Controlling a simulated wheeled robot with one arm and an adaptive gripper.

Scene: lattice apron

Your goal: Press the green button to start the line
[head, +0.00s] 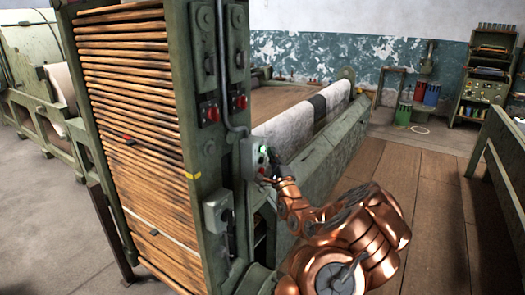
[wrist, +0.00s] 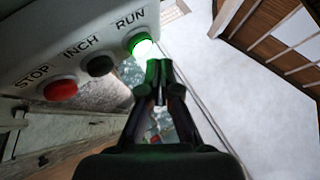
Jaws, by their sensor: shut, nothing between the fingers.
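The green button (wrist: 141,45), labelled RUN, glows at the right end of a grey-green control box (wrist: 75,30) in the wrist view. It also shows in the head view (head: 262,149) on the box (head: 249,160) fixed to the machine's post. My gripper (wrist: 159,70) is shut and empty. Its fingertips appear just below and right of the green button in the wrist view, with green light on them. I cannot tell whether they touch it. In the head view my gripper (head: 267,181) is at the lower front of the box, partly hidden.
A black INCH button (wrist: 100,66) and a red STOP button (wrist: 61,90) sit beside the green one. Other red switches (head: 210,112) are higher on the post. A slatted wooden apron (head: 130,120) stands left; wooden floor (head: 440,200) is open at right.

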